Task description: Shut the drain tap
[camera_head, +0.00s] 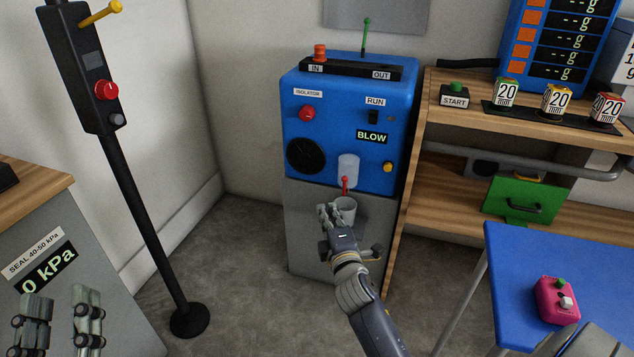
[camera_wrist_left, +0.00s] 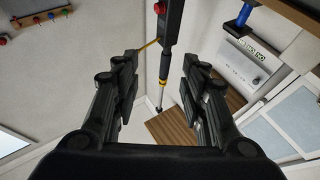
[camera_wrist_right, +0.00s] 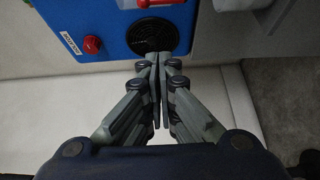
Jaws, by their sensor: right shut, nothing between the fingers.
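The drain tap (camera_head: 345,184) is a small red lever below a pale bowl (camera_head: 348,167) on the blue machine's front. It appears roughly upright in the head view. A grey cup (camera_head: 346,208) sits below it. My right gripper (camera_head: 328,210) is shut and empty, just below and left of the tap in the head view; contact cannot be told. In the right wrist view its fingers (camera_wrist_right: 157,62) are together, and part of the red lever (camera_wrist_right: 162,3) shows at the top edge. My left gripper (camera_head: 61,315) is open and empty, far from the machine.
The blue machine (camera_head: 335,125) carries a red isolator knob (camera_head: 306,113), a black round grille (camera_head: 305,156) and a BLOW display (camera_head: 371,137). A wooden shelf (camera_head: 460,125) stands close on its right. A black post (camera_head: 150,220) stands left. Floor between them is clear.

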